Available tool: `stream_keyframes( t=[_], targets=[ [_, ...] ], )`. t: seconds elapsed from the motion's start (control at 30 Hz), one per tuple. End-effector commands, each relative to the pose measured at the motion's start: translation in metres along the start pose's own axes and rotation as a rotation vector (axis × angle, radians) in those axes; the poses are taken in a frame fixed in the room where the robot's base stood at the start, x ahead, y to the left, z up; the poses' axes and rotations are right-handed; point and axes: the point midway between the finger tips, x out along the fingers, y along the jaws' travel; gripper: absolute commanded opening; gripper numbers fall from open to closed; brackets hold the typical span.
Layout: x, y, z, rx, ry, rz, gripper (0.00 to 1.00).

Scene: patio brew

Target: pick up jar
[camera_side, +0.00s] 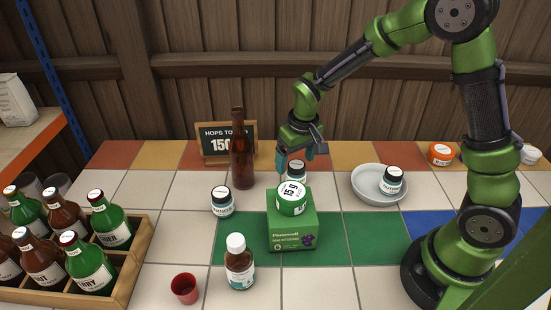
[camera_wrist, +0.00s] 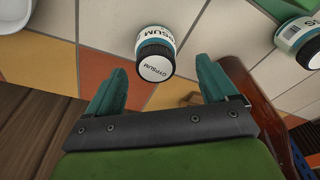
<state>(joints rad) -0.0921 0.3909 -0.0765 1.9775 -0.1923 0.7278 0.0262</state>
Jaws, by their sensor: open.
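A white-labelled jar with a dark lid (camera_side: 295,169) stands behind the green box, its lower part hidden. In the wrist view a jar marked GYPSUM (camera_wrist: 155,53) lies just beyond and between my fingertips, apart from both; it appears to be the same jar. My gripper (camera_side: 296,157) is open and empty, pointing down close above this jar; its two teal fingers also show in the wrist view (camera_wrist: 160,78). Similar dark-lidded jars stand left of the box (camera_side: 222,202) and in the white bowl (camera_side: 392,181). Another labelled jar (camera_wrist: 299,36) shows at the right of the wrist view.
The green box (camera_side: 292,236) has a green-and-white round container (camera_side: 292,199) on top. A tall brown bottle (camera_side: 242,155) and a sign (camera_side: 215,141) stand left of my gripper. The white bowl (camera_side: 368,196) is to the right. A white-capped bottle (camera_side: 239,268) and red cup (camera_side: 185,288) stand in front.

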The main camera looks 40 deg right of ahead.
Motion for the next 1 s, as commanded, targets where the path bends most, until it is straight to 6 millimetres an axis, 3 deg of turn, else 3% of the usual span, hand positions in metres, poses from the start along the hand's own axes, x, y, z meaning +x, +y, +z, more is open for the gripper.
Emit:
stream_keyframes(
  t=[0.23,0.57,1.0],
  targets=[
    [0.038,0.004,0.003,0.000,-0.004,0.001,0.86],
    [0.045,0.004,0.003,0.001,0.000,-0.001,0.86],
    [0.045,0.004,0.002,0.000,0.000,0.000,0.22]
  ],
)
